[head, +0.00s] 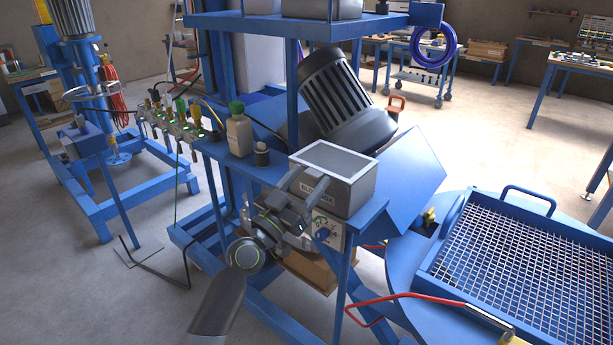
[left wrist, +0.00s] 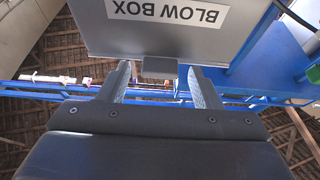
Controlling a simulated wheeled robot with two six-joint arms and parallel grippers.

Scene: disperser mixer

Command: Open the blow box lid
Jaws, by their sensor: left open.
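The blow box (head: 356,190) is a grey metal box with a "BLOW BOX" label on its front, on a blue shelf of the machine frame. In the left wrist view, the box (left wrist: 240,45) appears upside down. A small grey tab (left wrist: 160,67) on its edge lies between the two open fingers of the left gripper (left wrist: 158,72); I cannot tell whether they touch it. My right gripper is not in view.
A white bottle with a green cap (head: 239,133) and a small dark jar (head: 262,154) stand left of the box. A black motor (head: 345,95) is behind it.

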